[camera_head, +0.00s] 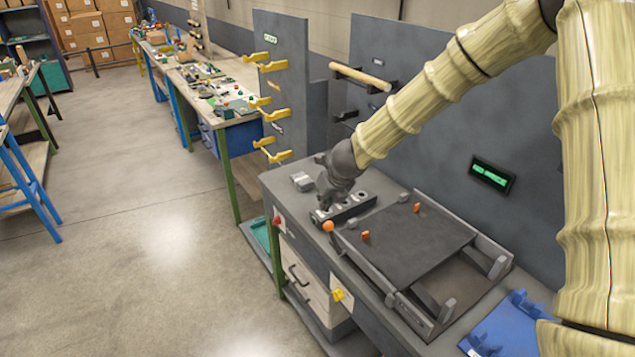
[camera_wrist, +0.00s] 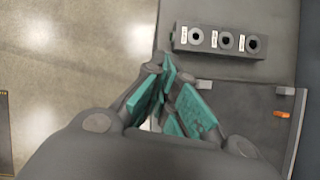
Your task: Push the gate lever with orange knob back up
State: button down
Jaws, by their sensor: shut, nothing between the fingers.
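The gate lever's orange knob (camera_head: 328,226) shows at the near left corner of the dark plate fixture (camera_head: 420,245) on the bench. The lever's arm is too small to make out. My gripper (camera_head: 323,205) points down just above and behind the knob in the head view, close to it; I cannot tell whether they touch. In the wrist view my gripper (camera_wrist: 168,65) has its teal finger pads together with nothing between them. The knob does not show in the wrist view, where my gripper covers much of the area.
A grey block with three round holes (camera_wrist: 227,41) lies beside my gripper. Two orange pieces (camera_head: 365,235) (camera_head: 417,207) stand on the fixture's plate. A dark upright panel with a green display (camera_head: 491,174) stands behind. A blue tray (camera_head: 510,330) sits at the right.

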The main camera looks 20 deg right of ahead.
jog(key=shift+w+a+r+p, duration=0.3)
jog(key=shift+w+r, duration=0.45)
jog(key=shift+r, duration=0.35)
jog(key=shift+w+a+r+p, duration=0.15)
jog(key=shift+w+a+r, duration=0.15)
jog(key=shift+w+r, duration=0.6)
jog(key=shift+s+r, duration=0.15)
jog(key=s+d+f+n+g+h, duration=0.3)
jog(key=s+f+n, duration=1.2)
jog(key=s+f, duration=0.8)
jog(key=s+a+f+n+g+y, duration=0.1)
jog(key=s+f+n, duration=0.4)
jog(key=s, duration=0.4)
jog(key=s+f+n+g, duration=0.1)
jog(key=s+f+n, duration=0.2)
jog(key=s+n, duration=0.5)
jog(key=s+a+f+n+g+y, duration=0.1)
jog(key=s+f+n, duration=0.4)
jog(key=s, duration=0.6)
notch_tip(320, 180, down, 10)
jog(key=n+b, duration=0.1)
jog(key=b, duration=1)
jog(key=shift+a, duration=0.15)
